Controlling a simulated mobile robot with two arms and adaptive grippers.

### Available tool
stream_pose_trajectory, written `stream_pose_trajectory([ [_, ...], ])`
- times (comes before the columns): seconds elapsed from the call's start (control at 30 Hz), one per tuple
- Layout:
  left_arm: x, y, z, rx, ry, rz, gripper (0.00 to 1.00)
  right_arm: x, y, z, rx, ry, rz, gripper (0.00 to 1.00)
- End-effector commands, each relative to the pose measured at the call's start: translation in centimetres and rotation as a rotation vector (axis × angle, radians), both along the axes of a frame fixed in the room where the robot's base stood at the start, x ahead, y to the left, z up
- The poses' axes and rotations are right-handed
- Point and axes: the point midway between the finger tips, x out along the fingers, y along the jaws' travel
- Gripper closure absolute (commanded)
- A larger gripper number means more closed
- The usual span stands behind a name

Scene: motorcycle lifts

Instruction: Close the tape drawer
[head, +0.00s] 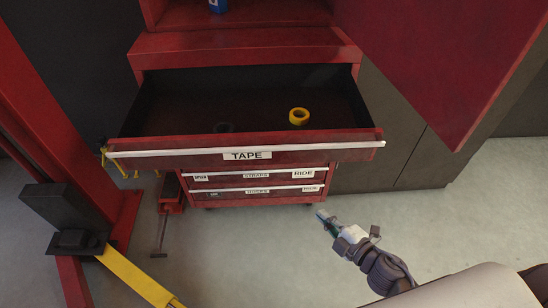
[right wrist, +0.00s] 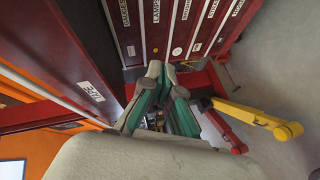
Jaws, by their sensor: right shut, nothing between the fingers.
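The tape drawer (head: 310,146) is pulled out of the red cabinet (head: 240,50). Its red front has a pale strip along the top and a TAPE label. Inside lie a yellow tape roll (head: 299,116) and a dark, hard-to-see roll. The drawer front also shows in the right wrist view (right wrist: 62,75), at the left. My right gripper (head: 322,214) is shut and empty, below and right of the drawer front in the head view, apart from it. Its closed fingers (right wrist: 161,68) show in the right wrist view. My left gripper is not in view.
Lower labelled drawers (head: 255,183) are shut beneath the tape drawer. A red lift post (head: 60,110) and a yellow bar (head: 135,278) stand at the left. A red overhead panel (head: 440,60) and grey cabinets (head: 400,150) are at the right.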

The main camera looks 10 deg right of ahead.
Motion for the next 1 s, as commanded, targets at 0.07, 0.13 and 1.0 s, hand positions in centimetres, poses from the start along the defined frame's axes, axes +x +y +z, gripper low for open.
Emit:
stream_pose_trajectory([
  [0.07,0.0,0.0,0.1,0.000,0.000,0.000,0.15,0.0,2.1,5.8,-0.077,-0.134,0.109,1.00],
  [0.13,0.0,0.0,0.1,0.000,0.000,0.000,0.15,-0.5,3.7,9.5,-0.134,-0.228,0.183,1.00],
  [1.0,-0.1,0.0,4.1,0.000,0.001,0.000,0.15,7.5,11.8,15.3,-0.225,-0.375,0.288,1.00],
])
